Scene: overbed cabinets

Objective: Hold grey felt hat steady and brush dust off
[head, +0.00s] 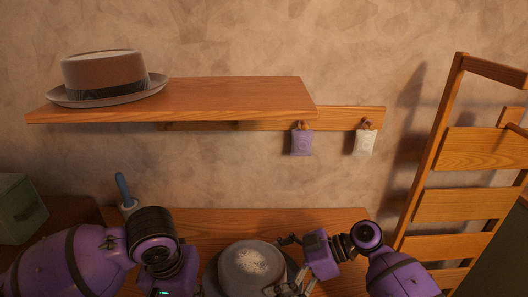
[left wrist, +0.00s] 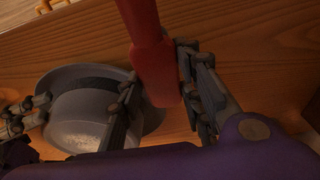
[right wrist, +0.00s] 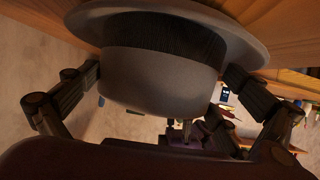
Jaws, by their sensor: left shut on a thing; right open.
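The grey felt hat (head: 247,258), with a dark band and a pale dusty patch on its crown, sits on the wooden bench at the bottom of the head view. It also shows in the left wrist view (left wrist: 85,122). My right gripper (right wrist: 160,75) is open, with one finger on each side of the hat's crown in the right wrist view; I cannot tell whether they touch it. My left gripper (left wrist: 167,98) is shut on a reddish tool, seemingly a brush (left wrist: 152,50), beside the hat. The tool's working end is not clearly visible.
Another hat (head: 105,75), brownish with a dark band, sits on the wall shelf (head: 220,95). Purple (head: 302,141) and white (head: 365,140) sachets hang from pegs. A blue-handled item (head: 123,188) and a green box (head: 18,208) are at left; a wooden ladder-like rack (head: 460,145) stands right.

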